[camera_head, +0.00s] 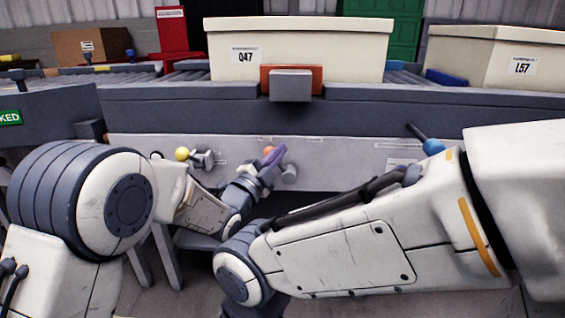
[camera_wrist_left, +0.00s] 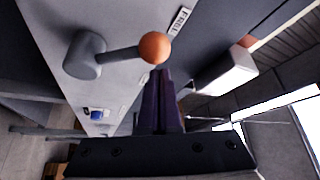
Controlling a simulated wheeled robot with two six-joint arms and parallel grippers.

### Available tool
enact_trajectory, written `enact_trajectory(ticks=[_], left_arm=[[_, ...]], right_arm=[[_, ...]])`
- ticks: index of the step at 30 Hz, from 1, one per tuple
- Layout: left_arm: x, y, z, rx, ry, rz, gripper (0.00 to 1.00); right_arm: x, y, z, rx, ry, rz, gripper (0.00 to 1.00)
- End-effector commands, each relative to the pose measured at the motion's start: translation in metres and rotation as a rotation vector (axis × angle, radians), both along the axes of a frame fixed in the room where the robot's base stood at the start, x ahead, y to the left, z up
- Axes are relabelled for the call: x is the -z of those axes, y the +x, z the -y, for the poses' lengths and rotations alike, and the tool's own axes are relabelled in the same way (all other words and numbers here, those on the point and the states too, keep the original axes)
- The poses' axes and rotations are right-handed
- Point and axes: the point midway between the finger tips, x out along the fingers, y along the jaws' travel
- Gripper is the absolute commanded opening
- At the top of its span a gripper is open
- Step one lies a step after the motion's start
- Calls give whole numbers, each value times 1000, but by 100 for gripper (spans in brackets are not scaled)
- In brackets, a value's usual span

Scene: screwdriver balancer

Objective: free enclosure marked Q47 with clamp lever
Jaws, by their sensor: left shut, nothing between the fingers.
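The cream enclosure marked Q47 (camera_head: 310,50) sits on the roller conveyor. A clamp block (camera_head: 290,84) with an orange pad stands against its front. Below it on the grey panel is a clamp lever with an orange ball knob (camera_head: 268,150). In the left wrist view the lever's orange ball (camera_wrist_left: 155,46) and grey hub (camera_wrist_left: 84,55) show clearly, with a FREE label (camera_wrist_left: 180,20) near the ball. My left gripper (camera_head: 277,153) has purple fingers, shut and empty, with the tips right beside the ball; I cannot tell whether they touch. My right gripper is out of sight.
Another cream enclosure marked L57 (camera_head: 500,57) sits farther right. A yellow-knobbed lever (camera_head: 182,154) is to the left on the panel and a blue-knobbed lever (camera_head: 433,147) to the right. My right arm crosses the lower right foreground.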

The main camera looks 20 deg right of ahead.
Motion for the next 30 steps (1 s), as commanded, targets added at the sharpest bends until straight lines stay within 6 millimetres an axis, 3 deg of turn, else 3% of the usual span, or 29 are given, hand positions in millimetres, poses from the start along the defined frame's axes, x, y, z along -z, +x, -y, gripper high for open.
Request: enact_trajectory(ticks=[9, 30], left_arm=[[5, 5, -11, -2, -26, -11, 0], [5, 4, -15, -2, -23, -11, 0]], right_arm=[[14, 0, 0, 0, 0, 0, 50], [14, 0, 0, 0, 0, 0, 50]])
